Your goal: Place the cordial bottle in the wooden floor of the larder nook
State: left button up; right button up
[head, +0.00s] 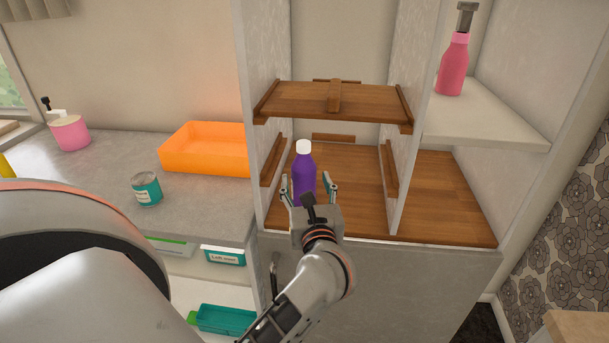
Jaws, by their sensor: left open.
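The cordial bottle (304,174), purple with a white cap, stands upright on the wooden floor (345,165) of the larder nook, in its left bay near the front. My left gripper (309,187) is open, with one finger on each side of the bottle's lower part. A gap shows between the right finger and the bottle; whether the left finger touches it I cannot tell. The gripper hides the bottle's base. My right gripper is not in view.
A wooden shelf (335,101) hangs above the bottle, and a divider (408,150) stands to its right. A pink bottle (453,66) stands on the upper right shelf. An orange tray (207,152), teal can (146,188) and pink dispenser (70,133) are on the left counter.

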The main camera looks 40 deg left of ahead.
pick_arm(q)
jog(key=s+d+r+m+t, duration=0.3)
jog(key=s+d+m+t, duration=0.1)
jog(key=s+d+m, duration=0.3)
jog(key=w+d+f+m+t+h, duration=0.15)
jog(key=d+f+m+h, duration=0.55)
jog(key=m, duration=0.7)
jog(key=d+f+m+t+h, duration=0.3)
jog(key=d+f+m+h, duration=0.4)
jog(key=m, duration=0.7)
jog(key=s+f+m+g, duration=0.3)
jog(key=s+f+m, duration=0.1)
jog(key=f, duration=0.4)
jog(key=s+a+f+m+g+h, duration=0.1)
jog(key=s+f+m+g, duration=0.3)
jog(key=f, duration=0.5)
jog(key=s+a+f+m+g, duration=0.1)
jog(key=s+f+m+g, duration=0.2)
jog(key=f+m, duration=0.3)
notch_tip(320, 180, down, 3)
jog(key=shift+s+a+f+m+g+h+b, duration=0.2)
jog(key=shift+s+m+g+h+b, duration=0.15)
jog(key=shift+s, duration=0.35)
jog(key=shift+r, duration=0.1)
